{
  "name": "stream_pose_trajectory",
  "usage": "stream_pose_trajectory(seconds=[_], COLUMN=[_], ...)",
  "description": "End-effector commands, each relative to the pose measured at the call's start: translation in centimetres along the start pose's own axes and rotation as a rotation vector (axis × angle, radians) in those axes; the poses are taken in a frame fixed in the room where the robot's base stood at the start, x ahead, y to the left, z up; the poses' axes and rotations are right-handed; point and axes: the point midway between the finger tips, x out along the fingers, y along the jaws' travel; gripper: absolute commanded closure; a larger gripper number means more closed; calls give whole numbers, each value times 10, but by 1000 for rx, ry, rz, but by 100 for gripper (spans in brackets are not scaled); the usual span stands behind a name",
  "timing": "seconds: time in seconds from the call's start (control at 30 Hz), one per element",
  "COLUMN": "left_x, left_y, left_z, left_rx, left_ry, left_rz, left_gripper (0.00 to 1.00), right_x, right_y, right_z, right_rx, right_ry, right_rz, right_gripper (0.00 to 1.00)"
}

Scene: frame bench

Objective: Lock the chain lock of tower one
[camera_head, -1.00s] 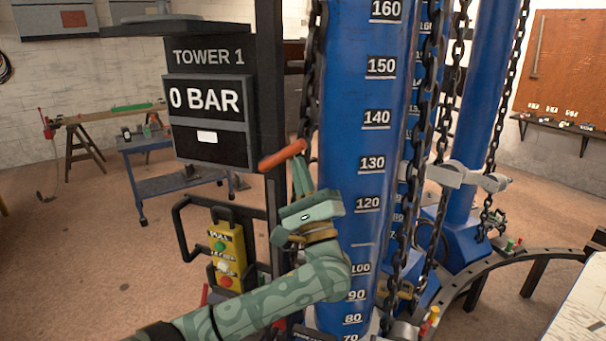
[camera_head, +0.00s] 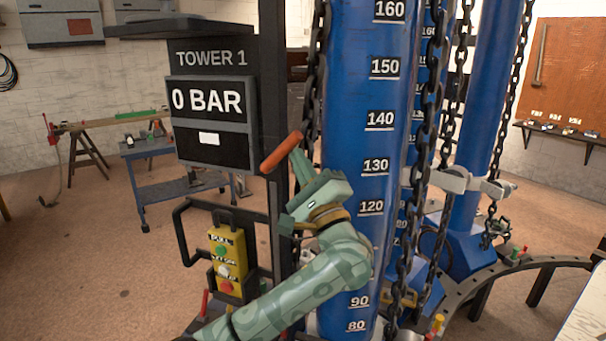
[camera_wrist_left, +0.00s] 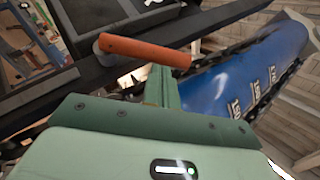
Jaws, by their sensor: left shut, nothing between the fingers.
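An orange handle (camera_head: 282,152) sits on the dark post beside tower one's blue cylinder (camera_head: 350,150), below the "TOWER 1" sign. It slants up to the right. My left gripper (camera_head: 298,165) is shut and empty, its fingertips at the handle's right part. In the left wrist view the handle (camera_wrist_left: 145,50) lies across the tips of the shut fingers (camera_wrist_left: 158,75); I cannot tell whether they touch. A dark chain (camera_head: 312,85) hangs at the cylinder's left side. The handle's mount is partly hidden. My right gripper is not in view.
A display (camera_head: 208,120) reads 0 BAR. Below it is a yellow button box (camera_head: 228,262) inside a black tube frame (camera_head: 182,232). More chains (camera_head: 425,130) hang right of the cylinder. A blue cart (camera_head: 180,190) stands behind, with open floor around it.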

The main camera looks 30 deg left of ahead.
Motion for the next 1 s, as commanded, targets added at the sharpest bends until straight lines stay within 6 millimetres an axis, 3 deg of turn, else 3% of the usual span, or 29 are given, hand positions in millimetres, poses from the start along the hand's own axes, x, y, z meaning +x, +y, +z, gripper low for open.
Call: stream_pose_trajectory(seconds=[0.57, 1.0], left_x=[34, 51], left_y=[-10, -9], left_z=[23, 34], left_rx=[-294, -291], left_ry=[1, 1], left_rz=[433, 434], left_gripper=[100, 100], right_x=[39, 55], right_y=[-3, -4], right_z=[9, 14], right_rx=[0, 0], right_ry=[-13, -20], right_rz=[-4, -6], right_gripper=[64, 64])
